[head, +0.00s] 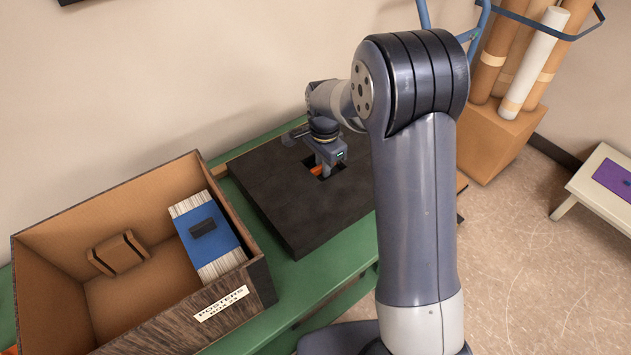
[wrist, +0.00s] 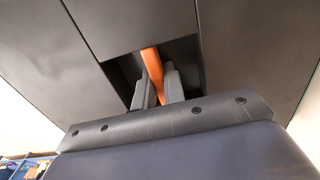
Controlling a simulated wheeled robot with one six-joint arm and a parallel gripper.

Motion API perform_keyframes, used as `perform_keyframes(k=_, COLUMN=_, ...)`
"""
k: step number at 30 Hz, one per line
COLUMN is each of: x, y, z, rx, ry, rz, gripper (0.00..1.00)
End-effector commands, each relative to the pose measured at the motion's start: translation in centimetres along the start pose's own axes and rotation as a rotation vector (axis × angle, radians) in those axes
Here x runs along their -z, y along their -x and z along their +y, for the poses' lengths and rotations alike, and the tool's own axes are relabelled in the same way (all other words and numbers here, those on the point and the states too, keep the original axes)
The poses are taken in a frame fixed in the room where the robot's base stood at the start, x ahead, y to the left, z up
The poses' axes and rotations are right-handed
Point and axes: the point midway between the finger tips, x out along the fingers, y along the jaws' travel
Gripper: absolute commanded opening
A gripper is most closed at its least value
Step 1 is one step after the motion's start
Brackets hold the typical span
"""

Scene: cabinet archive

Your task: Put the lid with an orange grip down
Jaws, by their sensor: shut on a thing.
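The lid (head: 295,215) is a dark, flat, square slab over the green bench, right of the open wooden box. It has a square recess with an orange grip (head: 318,171) in it. My gripper (head: 325,168) reaches down into the recess and is shut on the orange grip. In the wrist view the orange grip (wrist: 153,75) stands between my two grey fingers (wrist: 155,88), and the lid's dark surface (wrist: 130,22) fills most of the picture. The lid looks about level. I cannot tell whether its underside touches the bench.
The open wooden box (head: 262,284) holds a blue-topped stack of papers (head: 222,243) and a brown block (head: 118,254). The green bench (head: 318,278) shows in front of the lid. A carton of rolled tubes (head: 487,143) and a low white table (head: 598,190) stand at right.

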Motion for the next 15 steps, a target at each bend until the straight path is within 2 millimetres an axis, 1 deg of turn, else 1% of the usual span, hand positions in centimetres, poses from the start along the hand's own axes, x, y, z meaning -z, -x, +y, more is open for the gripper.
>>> perform_keyframes(k=1, x=0.0, y=-0.7, z=0.0, rx=-0.001, ry=0.000, rz=-0.001, gripper=0.00)
perform_keyframes(k=8, x=0.0, y=-2.6, z=0.1, rx=-0.002, ry=0.000, rz=-0.001, gripper=0.00)
perform_keyframes(k=12, x=0.0, y=-4.7, z=0.0, rx=-0.002, ry=0.001, rz=-0.001, gripper=0.00)
perform_keyframes(k=15, x=0.0, y=-5.3, z=0.0, rx=0.001, ry=0.001, rz=0.000, gripper=0.00)
